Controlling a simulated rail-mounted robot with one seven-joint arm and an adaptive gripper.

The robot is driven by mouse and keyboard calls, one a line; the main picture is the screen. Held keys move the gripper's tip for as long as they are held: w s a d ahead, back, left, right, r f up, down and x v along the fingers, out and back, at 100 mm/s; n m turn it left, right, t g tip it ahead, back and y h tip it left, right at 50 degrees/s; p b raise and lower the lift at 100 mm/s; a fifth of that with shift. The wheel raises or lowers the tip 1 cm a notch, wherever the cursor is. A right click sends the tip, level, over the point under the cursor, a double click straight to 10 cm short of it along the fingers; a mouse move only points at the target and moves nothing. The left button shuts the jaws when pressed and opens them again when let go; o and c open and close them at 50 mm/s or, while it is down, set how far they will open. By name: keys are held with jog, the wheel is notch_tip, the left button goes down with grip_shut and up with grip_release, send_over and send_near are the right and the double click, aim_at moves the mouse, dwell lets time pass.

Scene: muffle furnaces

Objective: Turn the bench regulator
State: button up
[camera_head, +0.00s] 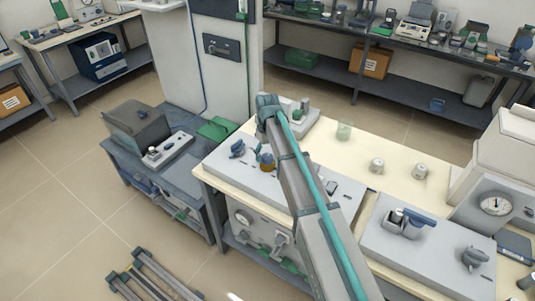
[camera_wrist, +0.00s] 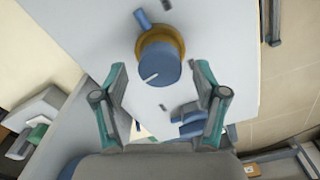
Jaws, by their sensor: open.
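The bench regulator appears as a round blue knob (camera_wrist: 160,64) with a white pointer line, set on a brass-coloured collar (camera_wrist: 172,34). In the wrist view it lies ahead of my gripper (camera_wrist: 161,72), between the directions of the two fingertips. The fingers are spread wide, one on each side of the knob, with nothing held. Whether they are level with the knob or short of it is unclear. In the head view the brass collar (camera_head: 267,164) shows just left of my arm, on a grey panel on the cream bench.
A blue valve handle (camera_head: 237,148) stands left of the regulator; a blue fitting (camera_wrist: 189,119) shows near the right finger. A grey unit with a blue handle (camera_head: 410,221) and a gauge box (camera_head: 494,204) stand right. Beakers (camera_head: 377,165) stand behind on clear bench top.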

aim_at(267, 156)
jog(key=shift+f, duration=0.6)
jog(key=c, duration=1.1)
jog(key=shift+m, duration=1.2)
jog(key=shift+c, duration=0.2)
jog(key=o, duration=1.1)
jog(key=shift+o, duration=0.2)
jog(key=shift+r, duration=0.15)
notch_tip(267, 156, up, 12)
